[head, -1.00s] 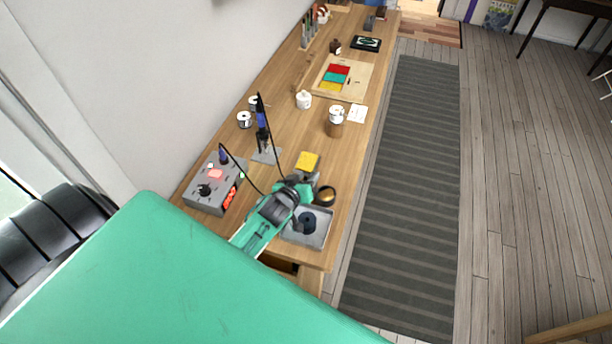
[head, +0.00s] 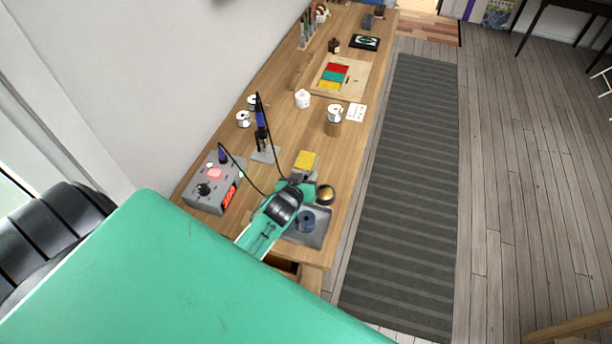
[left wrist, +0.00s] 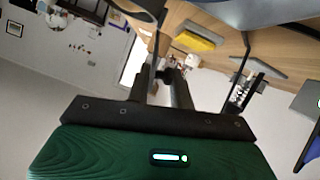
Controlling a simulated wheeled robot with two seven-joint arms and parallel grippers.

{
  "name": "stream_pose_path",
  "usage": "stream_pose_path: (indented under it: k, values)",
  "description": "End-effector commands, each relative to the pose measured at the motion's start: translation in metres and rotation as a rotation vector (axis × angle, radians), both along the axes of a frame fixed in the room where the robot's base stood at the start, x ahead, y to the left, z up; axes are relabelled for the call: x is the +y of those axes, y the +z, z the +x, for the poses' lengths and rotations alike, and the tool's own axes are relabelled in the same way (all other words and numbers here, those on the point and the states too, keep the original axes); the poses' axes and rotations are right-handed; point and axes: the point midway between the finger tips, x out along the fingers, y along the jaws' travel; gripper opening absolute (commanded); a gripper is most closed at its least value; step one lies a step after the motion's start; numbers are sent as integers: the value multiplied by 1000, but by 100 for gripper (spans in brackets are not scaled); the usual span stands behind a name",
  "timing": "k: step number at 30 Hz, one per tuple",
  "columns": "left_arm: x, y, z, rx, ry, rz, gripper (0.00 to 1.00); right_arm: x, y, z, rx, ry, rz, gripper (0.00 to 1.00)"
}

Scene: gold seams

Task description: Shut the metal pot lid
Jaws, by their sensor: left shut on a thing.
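My left gripper (head: 306,190) is low over the near part of the workbench, beside the yellow sponge. In the left wrist view its two fingers (left wrist: 166,76) are close together on a small dark thing. I cannot tell what that thing is. A round black pot with a gold top (head: 326,194) stands just right of the gripper. I cannot tell whether this is the metal pot, and I make out no separate lid. My right gripper is not in view.
The yellow sponge (head: 306,160) lies beyond the gripper. A metal tray (head: 319,236) holding a dark blue roll (head: 306,221) is just below it. A grey control box (head: 205,190) and a cabled stand (head: 265,154) are left. Farther back are a tin (head: 335,114) and a white jar (head: 302,99).

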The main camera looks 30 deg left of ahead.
Motion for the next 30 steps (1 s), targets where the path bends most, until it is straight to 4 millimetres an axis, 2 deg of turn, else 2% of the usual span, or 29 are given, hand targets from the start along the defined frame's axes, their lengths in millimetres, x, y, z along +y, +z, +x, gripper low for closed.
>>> stream_pose_path:
  k: [7, 18, 30]
  values:
    - [-9, 3, 2, 45, 5, 175, 0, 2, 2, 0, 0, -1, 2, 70]
    - [-21, 4, 5, 100, 4, 409, 0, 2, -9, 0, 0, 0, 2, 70]
    - [-25, 6, 6, 121, 4, 500, 0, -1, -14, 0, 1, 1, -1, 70]
